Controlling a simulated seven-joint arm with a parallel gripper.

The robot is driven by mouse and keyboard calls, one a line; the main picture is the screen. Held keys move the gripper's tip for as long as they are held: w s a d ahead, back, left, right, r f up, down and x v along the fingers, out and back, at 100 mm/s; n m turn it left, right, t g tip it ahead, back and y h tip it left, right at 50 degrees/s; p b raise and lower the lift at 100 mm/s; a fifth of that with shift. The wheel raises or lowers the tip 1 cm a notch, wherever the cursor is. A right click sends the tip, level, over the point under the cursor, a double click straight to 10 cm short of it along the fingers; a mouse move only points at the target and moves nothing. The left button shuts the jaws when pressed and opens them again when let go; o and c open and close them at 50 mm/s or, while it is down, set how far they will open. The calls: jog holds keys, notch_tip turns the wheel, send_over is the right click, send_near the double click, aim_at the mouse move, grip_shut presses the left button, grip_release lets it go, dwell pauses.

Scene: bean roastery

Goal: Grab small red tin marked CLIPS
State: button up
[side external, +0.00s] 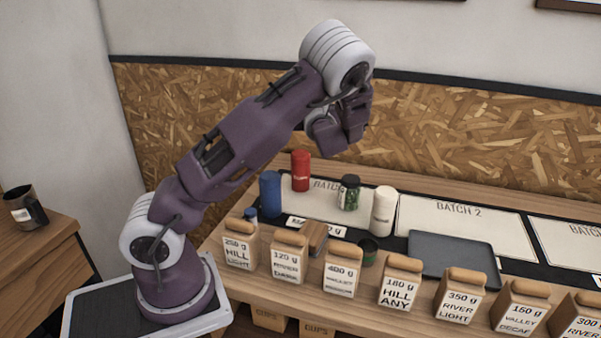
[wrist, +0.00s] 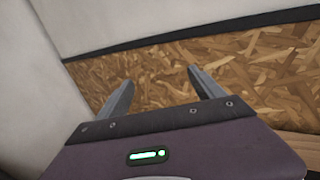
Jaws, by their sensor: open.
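A small red tin (side external: 301,171) with white lettering stands upright at the back left of the work table in the side view. The lettering is too small to read. My gripper (wrist: 160,85) is open and empty in the wrist view, its two fingers spread apart in front of the chipboard wall. In the side view my wrist is raised above the table, above and to the right of the red tin, and the fingertips are hard to make out. The red tin is not visible in the wrist view.
Near the red tin stand a blue tin (side external: 270,194), a green-filled jar (side external: 349,193) and a white canister (side external: 383,211). Several labelled bean bags line the front edge. A dark tray (side external: 454,260) lies right of centre.

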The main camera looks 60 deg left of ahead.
aim_at(305, 166)
notch_tip(305, 166, down, 20)
jog(key=shift+a+r, duration=0.1)
jog(key=shift+r, duration=0.15)
jog(key=x, duration=0.6)
jog(key=shift+s+a+f, duration=0.3)
jog(key=shift+s+f, duration=0.05)
jog(key=shift+f, duration=0.05)
jog(key=shift+w+a, duration=0.1)
jog(key=shift+a, duration=0.2)
grip_shut()
